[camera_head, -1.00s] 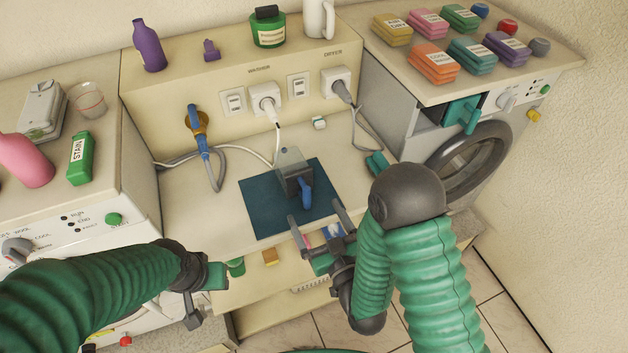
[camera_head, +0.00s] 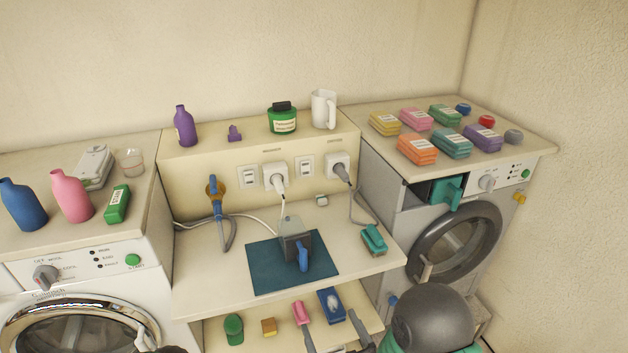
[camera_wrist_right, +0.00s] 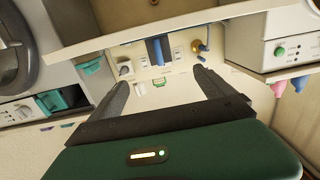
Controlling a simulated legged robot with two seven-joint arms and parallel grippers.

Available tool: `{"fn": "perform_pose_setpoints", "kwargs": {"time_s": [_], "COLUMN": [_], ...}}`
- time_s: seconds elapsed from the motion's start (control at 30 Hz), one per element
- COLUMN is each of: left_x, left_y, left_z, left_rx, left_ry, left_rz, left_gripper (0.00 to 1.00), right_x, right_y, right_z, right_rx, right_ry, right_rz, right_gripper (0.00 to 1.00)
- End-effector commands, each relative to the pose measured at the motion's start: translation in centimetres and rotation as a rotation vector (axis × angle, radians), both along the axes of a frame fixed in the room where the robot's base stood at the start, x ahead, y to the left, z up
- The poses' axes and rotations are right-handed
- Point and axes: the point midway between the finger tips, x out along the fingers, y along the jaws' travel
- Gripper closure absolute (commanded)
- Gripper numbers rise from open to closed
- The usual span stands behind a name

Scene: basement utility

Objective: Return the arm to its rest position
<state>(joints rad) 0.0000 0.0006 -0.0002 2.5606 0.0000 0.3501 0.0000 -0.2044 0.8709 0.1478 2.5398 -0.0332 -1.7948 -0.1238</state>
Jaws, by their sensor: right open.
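My right gripper (camera_head: 333,333) is low at the bottom of the head view, below the front edge of the worktop and in front of the lower shelf. Its two fingers are spread and empty, as the right wrist view also shows (camera_wrist_right: 160,88). A dark rounded joint of my right arm (camera_head: 432,318) is at the bottom right. Only a small dark piece of my left arm (camera_head: 170,350) shows at the bottom edge, so the left jaws cannot be judged. A grey device with a blue handle (camera_head: 296,248) stands on the dark teal mat (camera_head: 262,272), apart from both arms.
The worktop (camera_head: 205,280) is above my right gripper. The lower shelf (camera_head: 262,345) holds a green item, an orange block, a pink-handled tool and a blue item.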

Motion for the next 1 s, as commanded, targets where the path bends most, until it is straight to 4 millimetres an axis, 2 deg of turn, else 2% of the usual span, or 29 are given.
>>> {"fn": "perform_pose_setpoints", "kwargs": {"time_s": [0.37, 0.53, 0.63, 0.77, 0.9, 1.0], "left_x": [0.1, 0.0, 0.0, 0.0, 0.0, 0.0], "left_y": [0.0, 0.0, 0.0, 0.0, 0.0, 0.0], "left_z": [0.9, 1.5, 1.9, 2.7, 3.4, 3.6], "left_rx": [0.000, 0.000, 0.000, 0.000, 0.000, 0.000], "left_ry": [-0.001, -0.002, -0.001, -0.001, -0.001, -0.001], "left_rz": [0.000, 0.000, 0.000, 0.000, 0.000, 0.000], "left_gripper": [0.64, 0.64, 0.64, 0.64, 0.64, 0.64], "right_x": [1.6, 1.6, 0.8, -2.4, -8.2, -11.7], "right_y": [-2.3, -4.6, -6.7, -10.5, -14.1, -15.3], "right_z": [-1.1, -1.7, -1.9, -1.4, -0.1, 0.9], "right_rx": [-0.088, -0.143, -0.177, -0.215, -0.224, -0.219], "right_ry": [0.219, 0.389, 0.529, 0.784, 1.069, 1.207], "right_rz": [-0.030, -0.066, -0.101, -0.173, -0.247, -0.278], "right_gripper": [0.07, 0.07, 0.07, 0.07, 0.07, 0.07]}}
